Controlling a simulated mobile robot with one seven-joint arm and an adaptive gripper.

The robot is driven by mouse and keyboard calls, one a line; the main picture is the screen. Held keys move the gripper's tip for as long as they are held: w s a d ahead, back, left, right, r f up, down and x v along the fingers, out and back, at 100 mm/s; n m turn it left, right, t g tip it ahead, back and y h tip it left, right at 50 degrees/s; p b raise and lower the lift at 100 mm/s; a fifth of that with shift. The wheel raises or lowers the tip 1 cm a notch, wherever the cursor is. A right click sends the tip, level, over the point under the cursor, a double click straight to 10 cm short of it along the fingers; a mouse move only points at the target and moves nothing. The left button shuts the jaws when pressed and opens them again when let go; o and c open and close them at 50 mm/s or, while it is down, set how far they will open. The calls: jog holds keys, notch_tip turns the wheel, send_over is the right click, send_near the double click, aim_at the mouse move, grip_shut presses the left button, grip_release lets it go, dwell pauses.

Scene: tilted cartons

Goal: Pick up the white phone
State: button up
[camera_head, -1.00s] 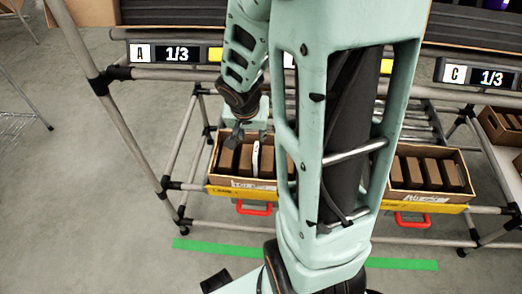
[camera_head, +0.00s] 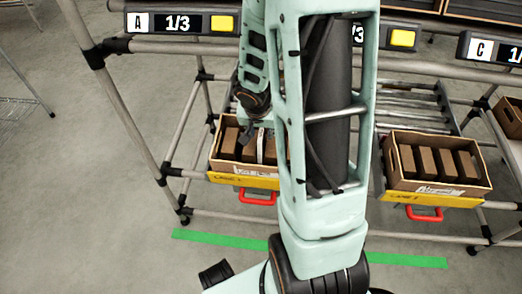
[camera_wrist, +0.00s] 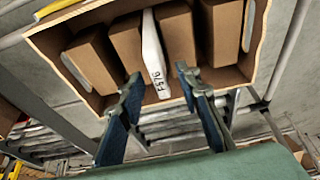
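The white phone (camera_wrist: 153,55) stands on edge as a thin white slab between brown boxes in a carton in the wrist view, with dark print on its near end. In the head view it is a thin pale strip (camera_head: 261,146) in the left carton (camera_head: 229,166), partly hidden by my arm. My gripper (camera_wrist: 157,90) is open in the wrist view. Its two fingertips are spread on either side of the phone's near end. I cannot tell whether they touch it. In the head view the gripper is mostly hidden behind my arm.
A second carton (camera_head: 437,190) with several brown boxes sits to the right on the rack. Grey rack tubes (camera_head: 130,110) and a display rail (camera_head: 180,22) stand around the cartons. A green floor stripe (camera_head: 220,240) runs in front.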

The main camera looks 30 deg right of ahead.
jog(key=shift+w+f, duration=0.1)
jog(key=shift+f, duration=0.05)
grip_shut()
dwell(0.4)
